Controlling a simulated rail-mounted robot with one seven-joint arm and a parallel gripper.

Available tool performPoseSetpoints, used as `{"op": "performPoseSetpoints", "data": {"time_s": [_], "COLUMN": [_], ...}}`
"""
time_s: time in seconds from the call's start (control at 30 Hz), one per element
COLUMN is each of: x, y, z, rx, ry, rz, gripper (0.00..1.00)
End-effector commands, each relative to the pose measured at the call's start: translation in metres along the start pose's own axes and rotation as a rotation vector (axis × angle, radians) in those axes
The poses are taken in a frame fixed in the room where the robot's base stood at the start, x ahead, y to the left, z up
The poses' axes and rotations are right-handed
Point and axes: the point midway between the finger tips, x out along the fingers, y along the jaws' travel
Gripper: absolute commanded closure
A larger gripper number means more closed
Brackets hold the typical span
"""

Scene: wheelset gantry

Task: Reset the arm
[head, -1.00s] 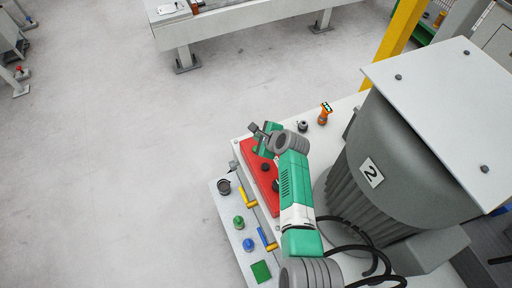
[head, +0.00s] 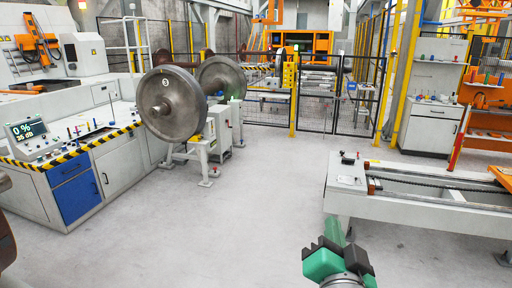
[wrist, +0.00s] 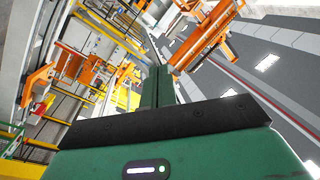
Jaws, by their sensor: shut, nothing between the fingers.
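My gripper (head: 334,222) shows at the bottom of the head view, right of the middle, with green fingers pointing up and away from me. Its dark grey and green body sits below them. In the wrist view, the green fingers (wrist: 159,72) stand together behind a black bar, with the green gripper body and a small lit strip in front. The gripper is shut and empty. It is held up in the air, and nothing is seen touching it. Most of my arm is out of the frame.
A long grey bench with a rail (head: 440,195) stands right, beyond my gripper. A wheelset (head: 172,105) rests on a stand at left. A control desk (head: 60,150) is at far left. Yellow posts and fencing (head: 340,100) stand behind. The grey floor (head: 210,245) between is clear.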

Motion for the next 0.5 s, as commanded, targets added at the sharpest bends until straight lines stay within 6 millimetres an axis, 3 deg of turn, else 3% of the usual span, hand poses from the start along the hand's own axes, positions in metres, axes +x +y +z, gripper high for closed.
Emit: {"op": "performPoseSetpoints", "data": {"time_s": [0.03,0.1,0.2,0.37,0.4,0.5], "x": [-0.021,-0.053,-0.105,-0.200,-0.190,-0.184], "y": [-0.040,-0.088,-0.145,-0.211,-0.233,-0.259], "z": [-0.014,-0.033,-0.058,-0.093,-0.127,-0.163], "rx": [-0.090,-0.217,-0.371,-0.565,-0.562,-0.552], "ry": [0.052,0.132,0.255,0.470,0.458,0.451], "rz": [-0.064,-0.139,-0.225,-0.320,-0.312,-0.313], "gripper": [1.00,1.00,1.00,1.00,1.00,1.00]}}
